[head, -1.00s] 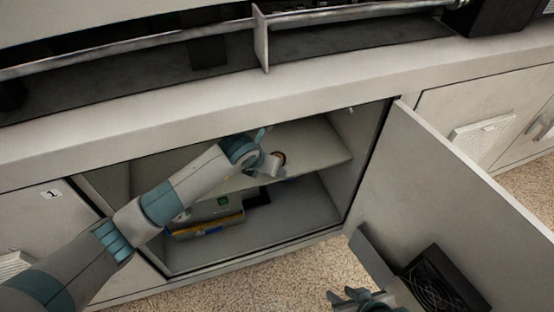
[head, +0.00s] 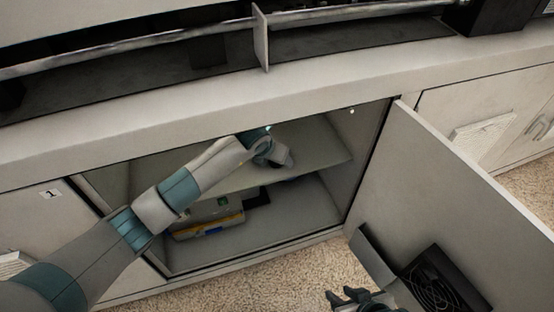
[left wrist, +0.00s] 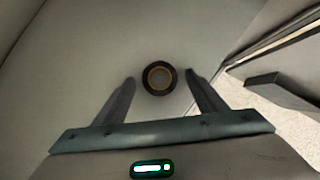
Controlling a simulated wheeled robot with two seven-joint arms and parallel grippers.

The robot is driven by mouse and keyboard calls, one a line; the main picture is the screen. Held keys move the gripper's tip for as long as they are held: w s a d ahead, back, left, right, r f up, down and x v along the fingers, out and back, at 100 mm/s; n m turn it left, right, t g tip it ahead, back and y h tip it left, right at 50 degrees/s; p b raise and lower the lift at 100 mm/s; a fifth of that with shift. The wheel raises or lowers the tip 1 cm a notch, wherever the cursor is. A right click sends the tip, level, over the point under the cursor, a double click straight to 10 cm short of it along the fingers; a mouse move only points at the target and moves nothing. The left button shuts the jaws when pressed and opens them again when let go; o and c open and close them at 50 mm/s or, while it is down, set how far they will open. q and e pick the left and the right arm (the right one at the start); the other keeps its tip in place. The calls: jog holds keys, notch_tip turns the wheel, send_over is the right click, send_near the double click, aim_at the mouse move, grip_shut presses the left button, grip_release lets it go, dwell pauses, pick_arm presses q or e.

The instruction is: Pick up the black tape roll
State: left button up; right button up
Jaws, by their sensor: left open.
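The black tape roll (left wrist: 159,78) lies flat on the cabinet's upper shelf, a dark ring with a tan-brown inside. In the left wrist view it sits between and slightly beyond the tips of my open left gripper (left wrist: 161,80), with a gap on each side. In the head view my left arm reaches into the open cabinet over the upper shelf (head: 318,150), and its wrist hides the roll. My right gripper (head: 352,298) is at the bottom edge, away from the cabinet opening; its fingers look apart with nothing between them.
The cabinet door (head: 470,200) stands open to the right, with a bin of black cable (head: 435,282) on its inner side. A yellow-and-grey case (head: 208,226) lies on the lower shelf. The cabinet's top edge (head: 250,105) runs just above my left arm.

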pick_arm(q)
jog(key=c, duration=1.1)
jog(key=shift+c, duration=0.2)
jog(key=shift+r, duration=0.15)
jog(key=shift+r, duration=0.6)
jog(key=s+a, duration=0.4)
jog(key=s, duration=0.4)
jog(key=s+a, duration=0.4)
jog(key=s, duration=0.4)
jog(key=shift+a, duration=0.1)
